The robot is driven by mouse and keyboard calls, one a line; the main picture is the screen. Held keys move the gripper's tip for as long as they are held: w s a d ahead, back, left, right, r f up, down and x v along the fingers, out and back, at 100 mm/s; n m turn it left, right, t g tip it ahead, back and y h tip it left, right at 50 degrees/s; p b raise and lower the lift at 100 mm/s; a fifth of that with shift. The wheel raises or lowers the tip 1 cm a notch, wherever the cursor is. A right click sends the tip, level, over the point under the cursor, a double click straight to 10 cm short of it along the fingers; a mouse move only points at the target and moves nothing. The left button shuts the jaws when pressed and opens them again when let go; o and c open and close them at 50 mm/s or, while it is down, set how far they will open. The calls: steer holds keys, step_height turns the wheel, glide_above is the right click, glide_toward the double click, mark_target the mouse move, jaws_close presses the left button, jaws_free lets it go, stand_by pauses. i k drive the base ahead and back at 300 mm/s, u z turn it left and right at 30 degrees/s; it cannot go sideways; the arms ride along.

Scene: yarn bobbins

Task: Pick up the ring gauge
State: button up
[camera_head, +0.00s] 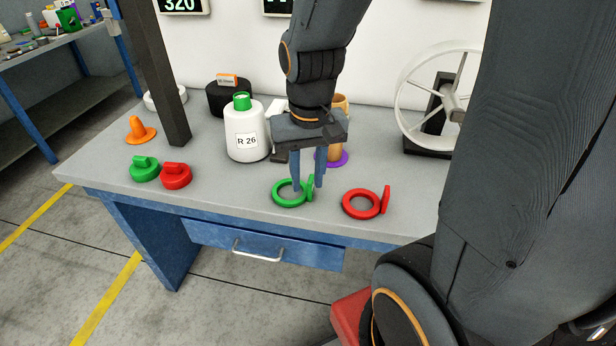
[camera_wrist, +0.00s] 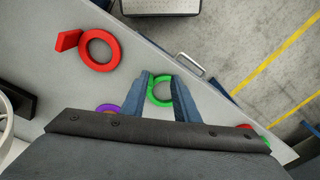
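Two ring gauges lie on the grey table, each a flat ring with an upright tab. The green ring gauge (camera_head: 289,205) is nearer the middle, its tab on its right side. It also shows in the wrist view (camera_wrist: 159,103). The red ring gauge (camera_head: 362,216) lies to its right, apart from it, and at the upper left of the wrist view (camera_wrist: 98,67). My gripper (camera_head: 308,184) points down over the green ring gauge. Its blue fingers (camera_wrist: 166,82) are apart, with the green tab and part of the ring between them. Whether they touch the tab cannot be told.
A white bottle marked R 26 (camera_head: 245,148) stands left of my gripper. A bobbin with a purple base (camera_head: 343,160) stands close behind. Green (camera_head: 145,174) and red (camera_head: 176,181) knobbed pieces lie at left. A white wheel (camera_head: 400,100) stands at right. The table's front edge is near.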

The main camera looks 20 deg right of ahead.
mark_target(375, 201)
steer(key=z, duration=0.5)
steer(key=k, duration=1)
steer(key=u, duration=0.6)
steer(key=i, duration=0.85)
steer(key=z, duration=0.25)
